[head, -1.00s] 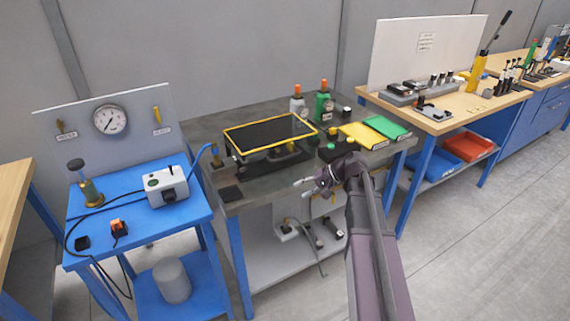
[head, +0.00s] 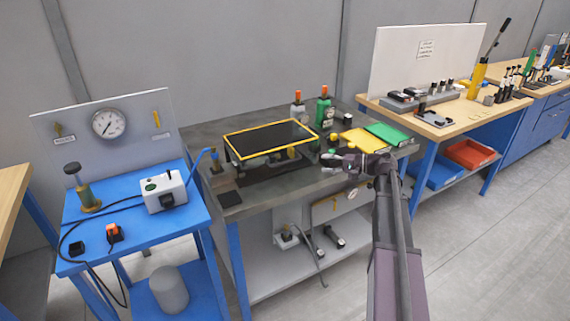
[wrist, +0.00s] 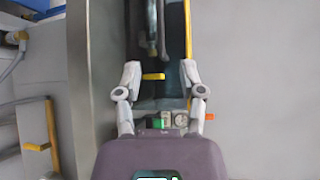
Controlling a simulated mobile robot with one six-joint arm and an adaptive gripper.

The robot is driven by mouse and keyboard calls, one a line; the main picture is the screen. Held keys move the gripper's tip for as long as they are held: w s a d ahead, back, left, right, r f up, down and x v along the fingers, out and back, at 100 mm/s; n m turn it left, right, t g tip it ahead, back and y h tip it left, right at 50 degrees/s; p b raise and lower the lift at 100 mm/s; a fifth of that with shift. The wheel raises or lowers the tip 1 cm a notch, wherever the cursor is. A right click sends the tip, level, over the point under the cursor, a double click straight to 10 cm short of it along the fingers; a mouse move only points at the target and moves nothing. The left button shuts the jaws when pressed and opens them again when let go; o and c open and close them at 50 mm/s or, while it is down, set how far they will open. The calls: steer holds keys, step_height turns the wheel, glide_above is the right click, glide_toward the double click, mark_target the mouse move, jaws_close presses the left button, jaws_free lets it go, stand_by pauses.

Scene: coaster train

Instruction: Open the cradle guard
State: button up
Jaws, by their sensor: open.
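The cradle guard is a dark see-through cover with a yellow rim (head: 242,155), lying lowered over a dark cradle on the grey bench. In the wrist view a yellow edge (wrist: 187,30), apparently the guard's rim, runs along the right. My gripper (head: 330,160) is off the guard's right front corner, fingers pointing left, open and empty. In the wrist view my gripper (wrist: 160,70) has its two fingers spread, with a short yellow handle (wrist: 153,76) showing between them. I cannot tell how far beyond the fingertips the handle lies, but no contact shows.
A yellow tray (head: 366,142) and a green tray (head: 390,133) lie close to my arm on the grey bench (head: 285,185). Orange-topped bottles (head: 325,108) stand behind the guard. A blue bench (head: 150,225) with a gauge panel stands at left.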

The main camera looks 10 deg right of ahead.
mark_target(289, 162)
steer(key=shift+a, duration=0.15)
steer(key=b+x, duration=0.2)
steer(key=x, duration=1.1)
steer(key=shift+w+a+f, duration=0.15)
steer(key=shift+w, duration=0.1)
steer(key=shift+c, duration=0.2)
